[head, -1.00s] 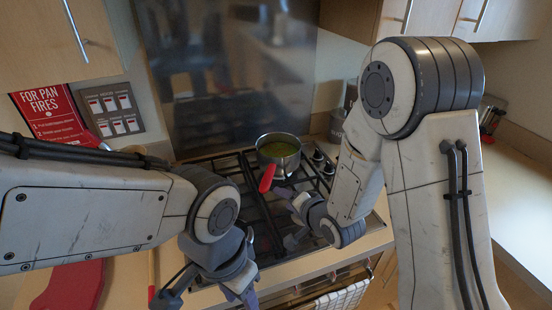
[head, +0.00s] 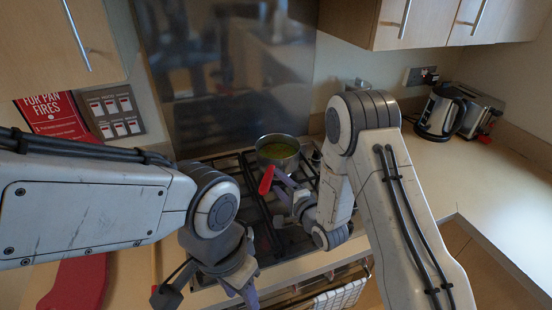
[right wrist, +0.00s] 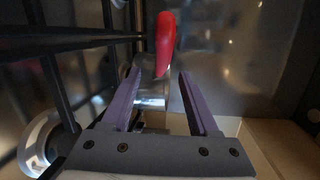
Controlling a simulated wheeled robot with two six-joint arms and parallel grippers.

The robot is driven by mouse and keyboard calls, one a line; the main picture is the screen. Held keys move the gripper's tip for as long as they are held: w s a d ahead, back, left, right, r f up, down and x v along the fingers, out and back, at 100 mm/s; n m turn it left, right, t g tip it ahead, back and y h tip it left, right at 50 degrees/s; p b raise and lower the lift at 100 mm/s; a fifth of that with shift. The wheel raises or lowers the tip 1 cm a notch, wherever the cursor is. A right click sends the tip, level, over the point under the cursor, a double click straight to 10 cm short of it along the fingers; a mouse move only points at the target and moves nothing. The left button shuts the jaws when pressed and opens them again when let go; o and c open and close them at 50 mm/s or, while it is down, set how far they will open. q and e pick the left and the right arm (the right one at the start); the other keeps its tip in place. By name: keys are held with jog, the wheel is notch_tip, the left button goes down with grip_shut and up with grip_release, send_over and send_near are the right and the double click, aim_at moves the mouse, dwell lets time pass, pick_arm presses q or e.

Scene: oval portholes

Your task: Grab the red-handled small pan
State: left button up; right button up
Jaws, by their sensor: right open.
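The small pan (head: 279,153) stands on the stove's back burner grate and holds something green. Its red handle (head: 266,180) points toward me and slightly left. My right gripper (head: 281,186) is open just right of the handle. In the right wrist view the red handle (right wrist: 165,42) and the pan's metal side (right wrist: 152,92) show ahead of and between the two purple fingers (right wrist: 160,88). Whether a finger touches the handle, I cannot tell. My left gripper (head: 243,296) hangs low at the front of the stove; its fingertips are partly cut off and its opening is unclear.
The black-grated stove (head: 240,200) fills the middle. A kettle (head: 440,112) and a toaster (head: 480,108) stand on the right counter. A towel (head: 340,296) hangs at the oven front. A red board (head: 80,284) lies at the lower left.

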aim_at(272, 175)
jog(key=shift+p+x, duration=0.7)
jog(key=shift+x, duration=1.3)
jog(key=shift+a+r, duration=0.1)
grip_shut()
jog(key=shift+r, duration=0.3)
